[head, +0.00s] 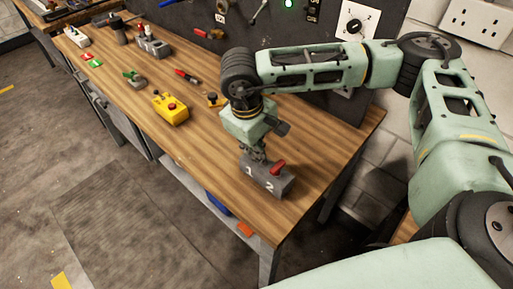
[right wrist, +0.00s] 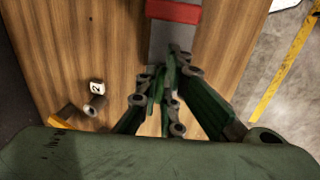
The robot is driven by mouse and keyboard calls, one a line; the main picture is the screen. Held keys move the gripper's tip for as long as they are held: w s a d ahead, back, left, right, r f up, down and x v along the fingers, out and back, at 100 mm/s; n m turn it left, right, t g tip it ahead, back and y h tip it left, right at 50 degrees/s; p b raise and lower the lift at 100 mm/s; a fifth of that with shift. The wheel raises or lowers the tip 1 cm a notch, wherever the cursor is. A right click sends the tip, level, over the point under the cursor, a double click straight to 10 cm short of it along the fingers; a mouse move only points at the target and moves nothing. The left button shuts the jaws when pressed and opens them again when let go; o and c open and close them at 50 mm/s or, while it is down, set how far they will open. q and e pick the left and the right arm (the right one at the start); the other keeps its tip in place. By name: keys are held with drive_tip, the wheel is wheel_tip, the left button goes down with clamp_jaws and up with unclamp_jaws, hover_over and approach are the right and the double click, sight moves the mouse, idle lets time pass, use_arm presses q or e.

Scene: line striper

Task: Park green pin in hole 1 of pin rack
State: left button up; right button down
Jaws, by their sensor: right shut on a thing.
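The pin rack (head: 272,186) is a grey block marked 1 and 2 near the right end of the wooden bench. The red pin (head: 278,167) stands at the end marked 2. My right gripper (head: 256,156) is over the end marked 1, pointing down and shut on the green pin, which the fingers mostly hide. In the right wrist view, my right gripper (right wrist: 168,84) meets the near end of the rack (right wrist: 170,42), with the red pin (right wrist: 173,11) beyond. How deep the green pin sits cannot be told. My left gripper is not in view.
A red-and-black tool (head: 187,76) and a green-handled item (head: 133,78) lie farther back. The bench front between is clear.

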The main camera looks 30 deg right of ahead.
drive_tip(key=shift+f+b, duration=0.45)
drive_tip(key=shift+b, duration=0.05)
drive_tip(key=c, duration=1.8)
unclamp_jaws()
drive_tip(key=shift+r, duration=0.1)
drive_tip(key=shift+c, duration=0.2)
drive_tip(key=shift+o, duration=0.2)
drive_tip(key=shift+o, duration=1.4)
wheel_tip(320, 180, up, 7)
drive_tip(key=a+p, duration=0.1)
drive_tip(key=p, duration=0.2)
drive_tip(key=shift+s, duration=0.2)
